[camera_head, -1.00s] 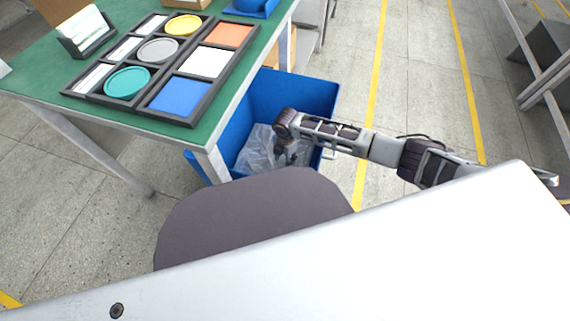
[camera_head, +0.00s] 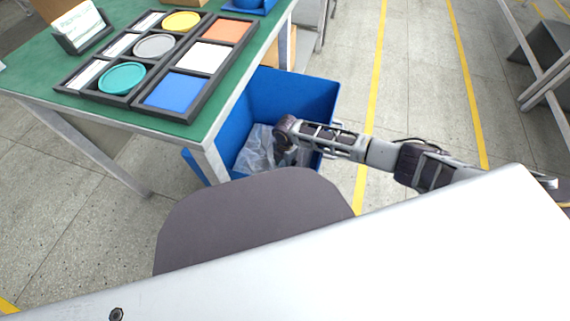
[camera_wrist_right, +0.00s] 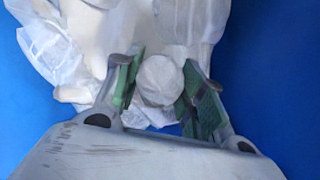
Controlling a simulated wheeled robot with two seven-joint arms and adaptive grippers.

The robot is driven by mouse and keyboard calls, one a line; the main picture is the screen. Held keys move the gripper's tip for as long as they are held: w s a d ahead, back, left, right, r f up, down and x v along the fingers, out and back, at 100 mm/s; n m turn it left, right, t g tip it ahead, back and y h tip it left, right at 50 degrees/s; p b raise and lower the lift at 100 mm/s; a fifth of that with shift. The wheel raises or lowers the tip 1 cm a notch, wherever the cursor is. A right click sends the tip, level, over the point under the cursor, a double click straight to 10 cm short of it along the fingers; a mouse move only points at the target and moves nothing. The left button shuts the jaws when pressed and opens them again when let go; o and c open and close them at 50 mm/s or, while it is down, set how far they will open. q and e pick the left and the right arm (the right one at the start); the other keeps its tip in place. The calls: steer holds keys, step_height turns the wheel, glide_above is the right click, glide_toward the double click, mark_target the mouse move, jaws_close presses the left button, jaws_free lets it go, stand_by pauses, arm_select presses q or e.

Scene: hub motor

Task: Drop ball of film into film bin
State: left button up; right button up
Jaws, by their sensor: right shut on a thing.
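The film bin (camera_head: 292,92) is a blue open box on the floor beside the green table. Crumpled translucent film (camera_head: 254,150) lies inside it. My right gripper (camera_head: 290,157) reaches down into the bin, and its fingers are mostly hidden in the head view. In the right wrist view my right gripper (camera_wrist_right: 158,88) is shut on a small whitish ball of film (camera_wrist_right: 156,80) between its green-padded fingers. Loose film (camera_wrist_right: 75,45) lies just beyond the ball, with blue bin walls (camera_wrist_right: 275,70) around it. My left gripper is out of view.
The green table (camera_head: 40,70) carries a dark tray (camera_head: 188,118) with coloured sections and round dishes. A table leg (camera_head: 211,165) stands close against the bin's left side. Grey floor with yellow lines (camera_head: 372,80) is open to the right.

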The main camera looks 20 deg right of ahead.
steer(key=shift+f, duration=0.15)
steer(key=o, duration=0.7)
